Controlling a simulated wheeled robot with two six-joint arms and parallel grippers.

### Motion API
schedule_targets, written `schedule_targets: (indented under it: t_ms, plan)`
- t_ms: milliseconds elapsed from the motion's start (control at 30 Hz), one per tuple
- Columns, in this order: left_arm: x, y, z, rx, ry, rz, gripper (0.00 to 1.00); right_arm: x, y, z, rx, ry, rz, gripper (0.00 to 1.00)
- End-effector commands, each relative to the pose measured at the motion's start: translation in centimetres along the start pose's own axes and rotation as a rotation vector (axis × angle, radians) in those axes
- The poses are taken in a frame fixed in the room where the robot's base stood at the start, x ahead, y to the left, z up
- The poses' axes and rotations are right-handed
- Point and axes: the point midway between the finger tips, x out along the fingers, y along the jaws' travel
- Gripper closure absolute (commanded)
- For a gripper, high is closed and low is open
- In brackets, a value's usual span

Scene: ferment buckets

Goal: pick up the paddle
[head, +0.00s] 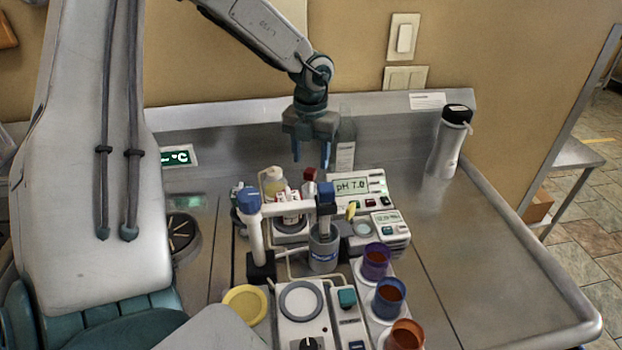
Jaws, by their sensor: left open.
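My left gripper (311,165) hangs fingers down above the back of the bench. The fingertips look apart from these things in the picture, but the depth is hard to judge. My right gripper is not in view.
A pH meter (354,188) and small jars crowd the area below my gripper. Purple (375,262), blue (388,298) and orange (406,335) cups stand in front. A white bottle (449,142) is at the back right. The right side of the metal bench (470,260) is clear.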

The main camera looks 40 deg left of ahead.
Motion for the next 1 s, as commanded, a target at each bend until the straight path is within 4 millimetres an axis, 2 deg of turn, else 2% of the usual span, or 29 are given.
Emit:
schedule_targets:
  t_ms: [33, 200, 467, 500, 733, 1000]
  plan:
    - [0.4, -0.1, -0.3, 0.002, 0.005, 0.001, 0.51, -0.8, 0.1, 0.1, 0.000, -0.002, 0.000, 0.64]
    - [2.3, -0.1, -0.2, 0.000, 0.001, 0.000, 0.51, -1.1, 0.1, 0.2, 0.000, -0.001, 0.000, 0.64]
    - [2.7, -0.1, -0.2, 0.001, -0.001, -0.001, 0.51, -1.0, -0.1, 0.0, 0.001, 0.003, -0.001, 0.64]
    - [2.7, -0.1, -0.2, 0.001, -0.001, -0.001, 0.53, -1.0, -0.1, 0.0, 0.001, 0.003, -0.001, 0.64]
    - [2.6, -0.1, -0.2, 0.000, 0.000, -0.001, 0.98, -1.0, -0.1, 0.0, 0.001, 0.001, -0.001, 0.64]
    - [2.6, -0.1, -0.2, 0.000, -0.001, -0.001, 1.00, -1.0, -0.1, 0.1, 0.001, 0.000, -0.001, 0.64]
